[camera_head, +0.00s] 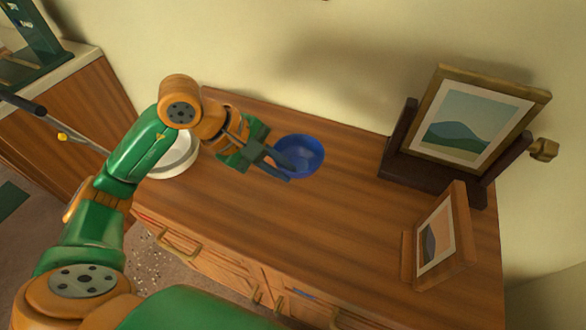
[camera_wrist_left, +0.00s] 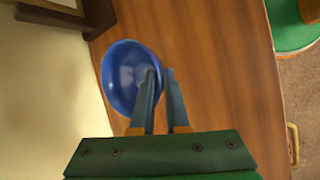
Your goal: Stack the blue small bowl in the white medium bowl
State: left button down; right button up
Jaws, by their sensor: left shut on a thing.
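The small blue bowl (camera_head: 306,154) is on or just above the wooden cabinet top, near the wall. It also shows in the left wrist view (camera_wrist_left: 122,72). My left gripper (camera_head: 283,168) is shut on the near rim of the blue bowl, with one finger inside and one outside; its fingers also show in the left wrist view (camera_wrist_left: 161,80). The medium white bowl (camera_head: 180,160) stands on the cabinet top to the left of the blue bowl. My left arm hides part of the white bowl. My right gripper is in neither view.
A large framed picture (camera_head: 465,125) on a dark stand is at the back right of the cabinet top (camera_head: 340,220). A smaller framed picture (camera_head: 437,240) stands in front of it. The middle of the top is clear. The wall runs close behind the blue bowl.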

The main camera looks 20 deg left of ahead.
pick_arm(q)
jog(key=w+f, duration=0.4)
jog(key=f, duration=0.1)
jog(key=shift+w+a, duration=0.1)
jog(key=shift+a, duration=0.05)
jog(key=f, duration=0.2)
jog(key=f+p, duration=0.1)
jog(key=shift+w+a+f, duration=0.1)
jog(key=shift+w+f, duration=0.1)
jog(key=shift+f, duration=0.15)
jog(key=shift+f, duration=0.15)
jog(key=shift+f, duration=0.1)
jog(key=c, duration=0.9)
grip_release()
